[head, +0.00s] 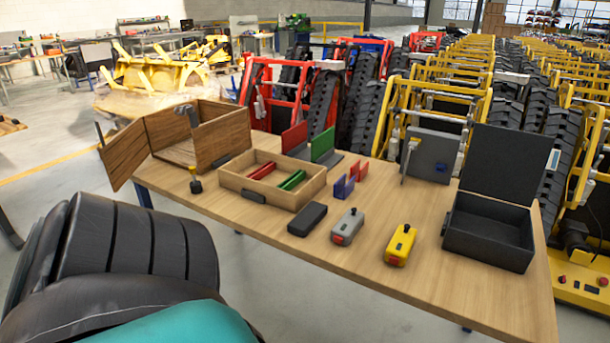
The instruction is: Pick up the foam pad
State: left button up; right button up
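A dark, flat rectangular block (307,219) lies on the wooden table in front of the tray; it looks like the foam pad. It lies apart from the grey device to its right. Nothing covers it and no gripper is near it. Neither of my grippers shows in the head view. A large black and teal part at the lower left seems to be my own body.
The table (345,255) also holds an open wooden box (222,137), a wooden tray (236,186) with red and green pieces, a grey device (347,227), a yellow device (400,244) and an open black box (487,240). The front table surface is mostly clear.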

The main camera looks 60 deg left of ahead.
aim_at(305, 221)
jog(key=k+j, duration=0.1)
jog(key=j, duration=0.8)
jog(key=k+j, duration=0.15)
jog(key=j, duration=0.3)
jog(key=j+z, duration=0.1)
jog(key=j, duration=0.35)
jog(key=k, duration=0.05)
